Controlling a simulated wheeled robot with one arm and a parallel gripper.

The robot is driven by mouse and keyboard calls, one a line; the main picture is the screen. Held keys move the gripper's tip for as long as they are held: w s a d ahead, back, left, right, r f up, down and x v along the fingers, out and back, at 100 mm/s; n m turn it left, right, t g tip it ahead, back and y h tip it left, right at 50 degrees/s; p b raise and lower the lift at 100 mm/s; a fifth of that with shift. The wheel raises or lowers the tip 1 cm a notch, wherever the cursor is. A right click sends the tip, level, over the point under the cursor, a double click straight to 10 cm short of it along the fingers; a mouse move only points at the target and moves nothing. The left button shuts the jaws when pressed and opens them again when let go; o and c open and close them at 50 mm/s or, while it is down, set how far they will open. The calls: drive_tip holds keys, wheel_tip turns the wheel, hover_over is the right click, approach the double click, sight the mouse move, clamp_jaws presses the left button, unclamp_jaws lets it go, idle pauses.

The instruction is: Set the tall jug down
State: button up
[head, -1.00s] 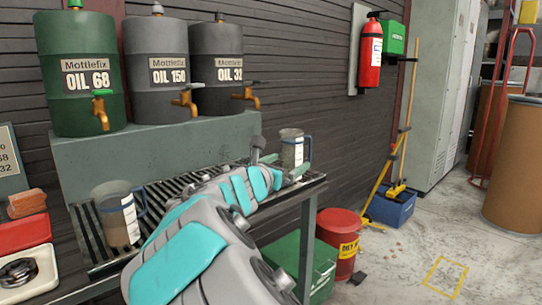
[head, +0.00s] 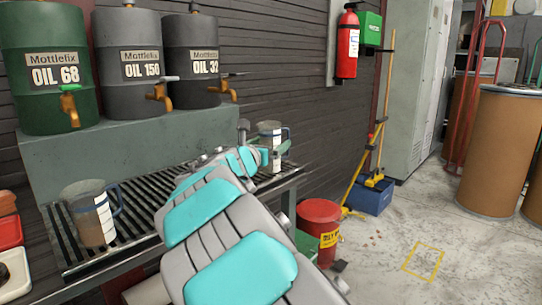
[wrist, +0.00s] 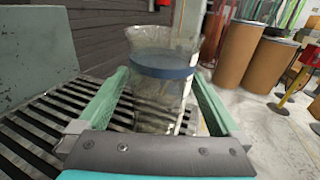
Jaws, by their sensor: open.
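A clear jug with a blue band (wrist: 165,66) stands between my gripper's two green fingers (wrist: 160,76) in the wrist view. The fingers are open, one on either side of it; whether either touches the glass I cannot tell. In the head view this jug (head: 268,133), with a white label and blue handle, appears upright at the far right end of the slatted rack (head: 150,190). Its base is partly hidden by my arm and gripper. A second jug (head: 85,222), with brownish contents, a white label and a blue handle, stands on the rack's near left part.
Three oil drums with taps, including OIL 68 (head: 40,100), sit on a grey ledge (head: 100,160) behind the rack. A red bin (head: 318,225) and a blue box (head: 370,197) stand on the floor to the right. The rack between the jugs looks clear.

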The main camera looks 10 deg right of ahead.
drive_tip(key=shift+c, duration=0.2)
clamp_jaws()
idle(0.5)
